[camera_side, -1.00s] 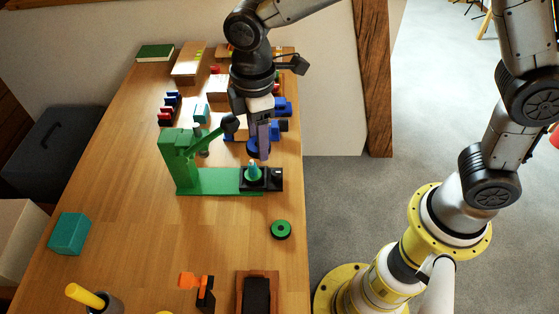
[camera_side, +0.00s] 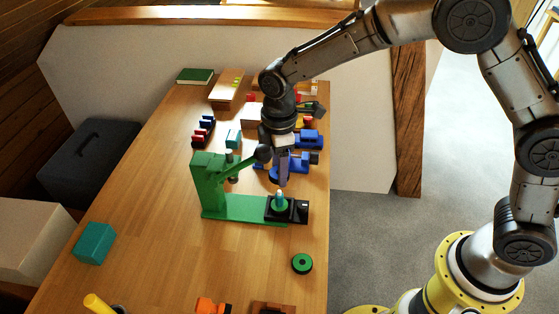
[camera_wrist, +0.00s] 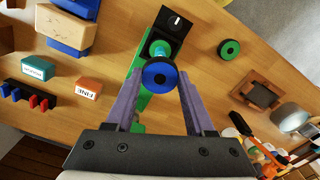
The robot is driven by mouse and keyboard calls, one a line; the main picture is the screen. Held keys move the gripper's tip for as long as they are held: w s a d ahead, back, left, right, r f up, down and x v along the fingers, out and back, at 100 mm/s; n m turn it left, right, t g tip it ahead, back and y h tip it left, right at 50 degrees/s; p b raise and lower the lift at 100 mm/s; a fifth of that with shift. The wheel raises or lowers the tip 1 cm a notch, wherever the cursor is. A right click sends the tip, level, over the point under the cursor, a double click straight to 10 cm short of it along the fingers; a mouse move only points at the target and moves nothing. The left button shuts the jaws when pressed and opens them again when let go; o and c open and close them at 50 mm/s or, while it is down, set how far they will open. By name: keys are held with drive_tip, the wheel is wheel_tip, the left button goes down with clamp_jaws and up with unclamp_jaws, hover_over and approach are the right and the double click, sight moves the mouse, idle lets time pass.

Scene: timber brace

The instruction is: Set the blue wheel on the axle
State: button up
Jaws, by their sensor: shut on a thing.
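The blue wheel (camera_wrist: 159,76), with a dark hub, is held between the fingertips of my gripper (camera_wrist: 160,84) in the wrist view. In the side view my gripper (camera_side: 283,172) points down with the wheel at its tips, close above the teal-green axle (camera_side: 280,201). The axle stands upright on a black block (camera_side: 301,211) at the end of a green press-like stand (camera_side: 210,185). In the wrist view the axle (camera_wrist: 156,47) shows just beyond the wheel, partly hidden by it. I cannot tell how far the wheel is above it.
A green wheel with a black rim (camera_side: 302,263) lies on the table in front of the stand. Blue blocks (camera_side: 309,139) lie behind. A teal block (camera_side: 94,243) sits at the left; the table between is clear.

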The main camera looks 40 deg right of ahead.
sight(279, 191)
drive_tip(key=shift+f, duration=2.85)
drive_tip(key=o, duration=1.4)
drive_tip(key=shift+r, duration=3.8)
